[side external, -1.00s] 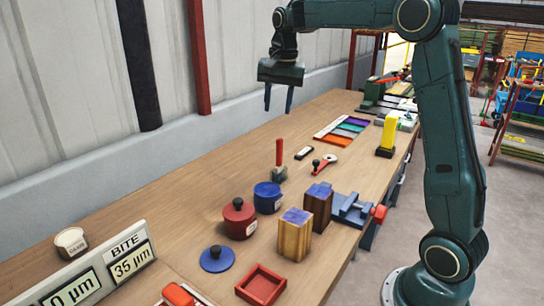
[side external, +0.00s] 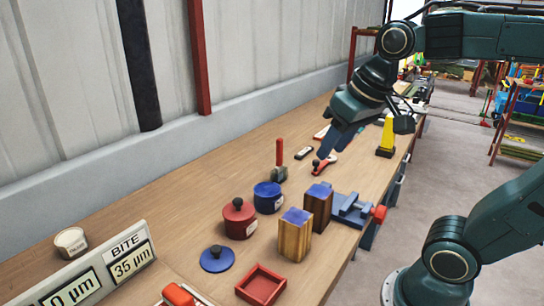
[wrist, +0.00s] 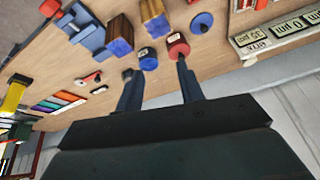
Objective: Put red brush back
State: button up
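My gripper (side external: 335,143) is tilted down-left above the bench, over the area of the flat red tool in the picture. In the wrist view my gripper (wrist: 155,68) has its two fingers spread with nothing held between them. The upright tool is not clear there, perhaps behind a finger.
A blue pot (side external: 268,198), a red lidded pot (side external: 239,220) and two wooden blocks (side external: 294,236) stand nearer the camera.

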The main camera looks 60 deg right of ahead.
jog(key=s+a+f+n, duration=0.1)
jog(key=s+f+n, duration=0.1)
jog(key=s+f, duration=0.2)
jog(key=shift+s+a+n+t, duration=0.3)
jog(key=shift+s+t, duration=0.1)
jog(key=shift+s, duration=0.4)
